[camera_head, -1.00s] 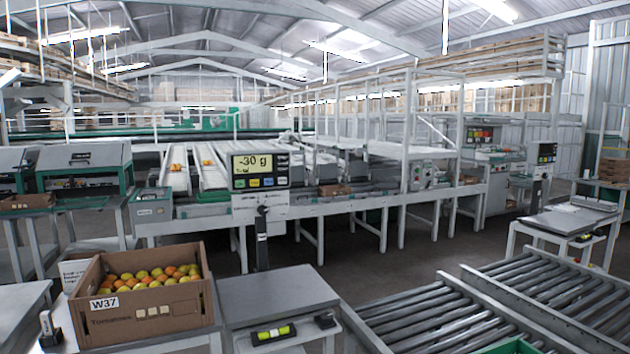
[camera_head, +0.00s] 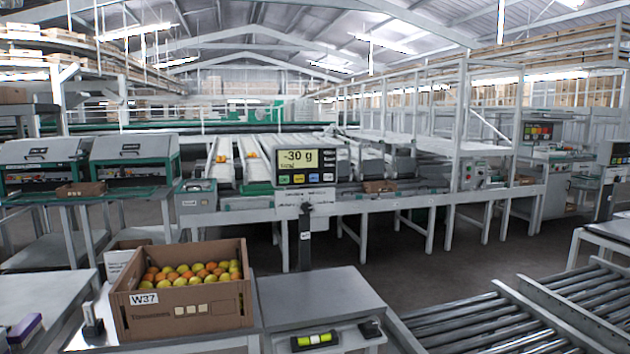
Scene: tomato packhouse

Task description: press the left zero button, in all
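A weighing indicator (camera_head: 308,165) stands on a dark post behind a grey scale platform (camera_head: 318,292), near the middle of the view. Its pale yellow screen reads -30 g. A row of small coloured buttons (camera_head: 299,179) runs under the screen; their labels are too small to read, so I cannot tell which is zero. A second indicator (camera_head: 620,155) is cut off at the right edge. Neither of my grippers is in view.
A cardboard crate of tomatoes marked W37 (camera_head: 190,310) stands left of the platform. A yellow-green spirit level (camera_head: 314,339) lies at the platform's front. Roller conveyors (camera_head: 480,320) fill the lower right. Sorting lanes stand behind the indicator.

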